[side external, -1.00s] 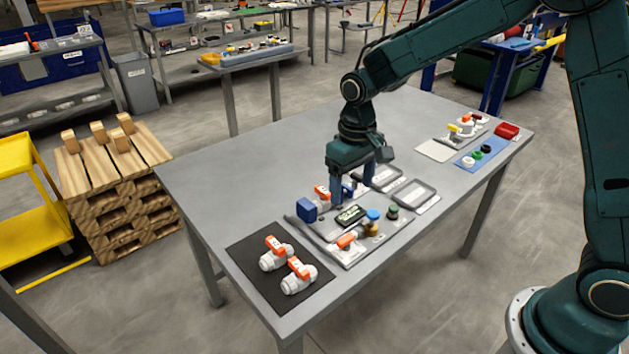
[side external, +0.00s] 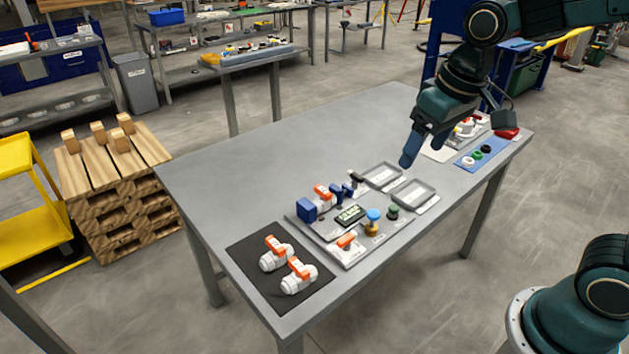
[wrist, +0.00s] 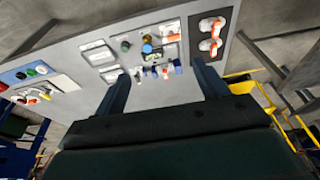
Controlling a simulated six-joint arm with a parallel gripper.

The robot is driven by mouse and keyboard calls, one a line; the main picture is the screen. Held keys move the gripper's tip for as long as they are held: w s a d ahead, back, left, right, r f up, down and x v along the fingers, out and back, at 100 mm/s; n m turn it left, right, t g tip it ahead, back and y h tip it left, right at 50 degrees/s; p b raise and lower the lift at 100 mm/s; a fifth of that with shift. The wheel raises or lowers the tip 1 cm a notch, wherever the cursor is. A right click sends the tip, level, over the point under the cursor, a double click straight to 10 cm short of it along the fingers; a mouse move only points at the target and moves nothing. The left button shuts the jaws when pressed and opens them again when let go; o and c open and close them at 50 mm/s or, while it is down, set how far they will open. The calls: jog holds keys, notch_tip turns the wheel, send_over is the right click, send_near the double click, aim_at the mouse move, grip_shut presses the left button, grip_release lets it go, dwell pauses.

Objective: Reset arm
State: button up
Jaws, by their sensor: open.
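My gripper (side external: 410,158) is raised above the far right part of the grey table (side external: 290,130), tilted, with nothing seen between its fingers. In the wrist view its two fingers (wrist: 160,85) stand wide apart and empty. The grey board (side external: 350,258) lies on the table to the left of the gripper. It carries a blue block with an orange-handled valve (side external: 322,192), a dark display (side external: 350,214), a blue-topped brass fitting (side external: 373,221) and a green knob (side external: 393,212). The board also shows in the wrist view (wrist: 172,28).
Two orange-handled white valves (side external: 286,266) lie on a black mat (side external: 252,253). Two grey trays (side external: 413,193) sit beside the board. The table's far left is clear.

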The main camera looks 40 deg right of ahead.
jog(key=s+d+r+t, duration=0.2)
jog(key=s, duration=1.1)
jog(key=shift+t, duration=0.3)
